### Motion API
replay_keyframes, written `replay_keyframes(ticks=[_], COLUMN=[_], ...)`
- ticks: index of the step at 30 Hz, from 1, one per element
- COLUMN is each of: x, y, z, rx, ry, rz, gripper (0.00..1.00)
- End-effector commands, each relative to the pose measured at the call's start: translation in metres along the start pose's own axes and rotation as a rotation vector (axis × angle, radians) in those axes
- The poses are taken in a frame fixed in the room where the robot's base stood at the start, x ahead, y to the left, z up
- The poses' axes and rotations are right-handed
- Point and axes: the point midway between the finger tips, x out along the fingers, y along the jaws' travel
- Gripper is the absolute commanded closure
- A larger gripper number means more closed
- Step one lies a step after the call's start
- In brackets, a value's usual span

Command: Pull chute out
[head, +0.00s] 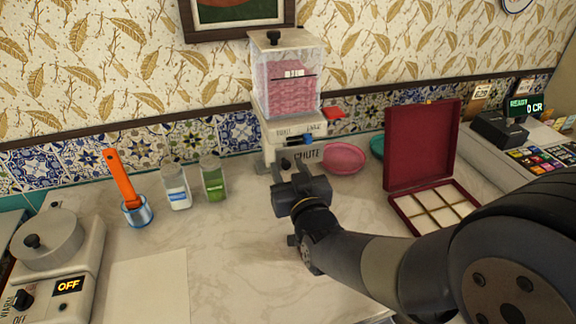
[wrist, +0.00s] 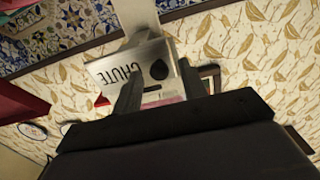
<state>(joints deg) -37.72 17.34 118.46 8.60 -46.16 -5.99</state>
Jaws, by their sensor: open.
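The chute (head: 307,154) is a pale front panel lettered CHUTE, low on a dispenser (head: 290,128) with a clear hopper of pink contents. A dark round knob (head: 285,164) sits on the panel. In the wrist view the panel (wrist: 118,66) appears turned over, with the knob (wrist: 158,69) on it. My gripper (head: 288,175) is in front of the chute, partly covering its lower part. In the wrist view its two fingers (wrist: 157,84) are apart, one on each side of the knob in the picture. I cannot tell whether they touch it.
A pink bowl (head: 344,158) stands close right of the chute. An open maroon box (head: 438,207) with compartments is further right, near a cash register (head: 525,140). Two jars (head: 213,178) and an orange-handled scoop (head: 122,180) stand left. The marble counter (head: 225,240) is clear in the middle.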

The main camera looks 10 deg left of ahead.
Motion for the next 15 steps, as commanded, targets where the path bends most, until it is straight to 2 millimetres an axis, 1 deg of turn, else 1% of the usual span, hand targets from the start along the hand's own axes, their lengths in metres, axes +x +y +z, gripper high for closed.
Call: replay_keyframes(ticks=[4,12,15], x=[0.0069,0.0076,0.0075], y=[0.0002,0.0001,0.0001], z=[0.0003,0.0004,0.0004], rx=[0.000,0.000,0.000], ry=[-0.001,0.000,-0.001], rz=[0.000,0.000,0.000], gripper=[0.60,0.60,0.67])
